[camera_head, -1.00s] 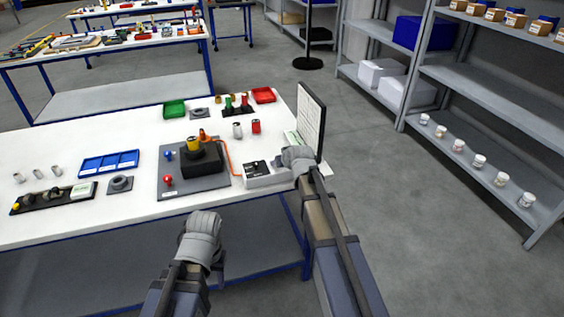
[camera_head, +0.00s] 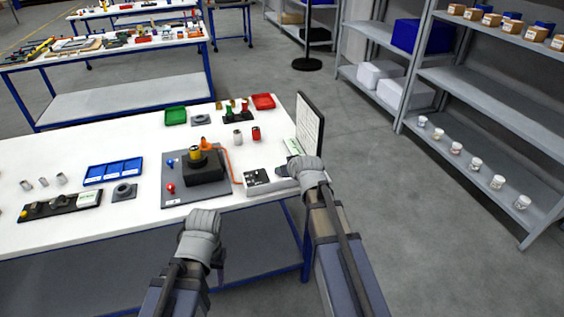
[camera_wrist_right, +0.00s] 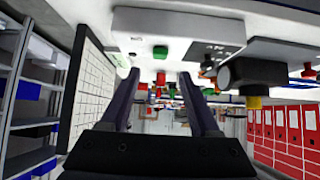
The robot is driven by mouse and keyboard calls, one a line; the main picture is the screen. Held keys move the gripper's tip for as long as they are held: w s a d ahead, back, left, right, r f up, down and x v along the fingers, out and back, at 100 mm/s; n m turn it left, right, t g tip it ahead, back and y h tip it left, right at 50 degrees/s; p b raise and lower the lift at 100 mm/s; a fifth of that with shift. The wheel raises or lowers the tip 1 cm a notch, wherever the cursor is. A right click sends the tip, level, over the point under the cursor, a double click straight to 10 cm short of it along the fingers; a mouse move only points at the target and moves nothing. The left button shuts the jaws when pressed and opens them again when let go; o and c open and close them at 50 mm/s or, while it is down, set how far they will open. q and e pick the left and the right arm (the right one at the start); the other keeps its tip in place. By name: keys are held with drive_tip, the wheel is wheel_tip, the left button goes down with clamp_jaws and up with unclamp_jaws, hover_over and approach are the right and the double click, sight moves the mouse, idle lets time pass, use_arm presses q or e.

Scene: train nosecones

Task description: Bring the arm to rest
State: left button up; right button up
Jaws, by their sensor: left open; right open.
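My right arm reaches up to the table's front right corner, and its gripper (camera_head: 288,168) is beside a white-and-black box (camera_head: 262,181) and a standing panel (camera_head: 311,122). In the right wrist view the right gripper (camera_wrist_right: 158,78) shows two dark fingers apart with nothing between them. That view also shows the panel (camera_wrist_right: 88,85) to the left of the fingers. My left gripper (camera_head: 203,235) is low, in front of the table's front edge, apart from the objects. It is open; its fingertips are mostly hidden behind the wrist, and I see nothing held.
The white table (camera_head: 140,215) bears a grey fixture plate (camera_head: 182,200), a blue tray (camera_head: 113,172), a green bin (camera_head: 175,116) and a red bin (camera_head: 263,101). A grey shelf (camera_head: 490,95) stands at right. The floor (camera_head: 410,230) between is clear.

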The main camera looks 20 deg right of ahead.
drive_tip(key=s+a+f+n+g, duration=0.1)
drive_tip(key=s+a+f+g, duration=0.2)
drive_tip(key=s+a, duration=0.35)
drive_tip(key=s+a+f+n+g, duration=0.1)
drive_tip(key=s+a+f+g, duration=0.15)
drive_tip(key=s+a, duration=0.4)
drive_tip(key=s+a+f+g+h, duration=0.1)
drive_tip(key=s+a+g, duration=0.1)
drive_tip(key=s, duration=0.5)
drive_tip(key=s+a+n+g, duration=0.1)
drive_tip(key=s+a+g, duration=0.1)
drive_tip(key=s, duration=0.6)
drive_tip(key=shift+s+f+g+h, duration=0.15)
drive_tip(key=shift+f+g+h, duration=0.2)
drive_tip(key=shift+f+h, duration=0.05)
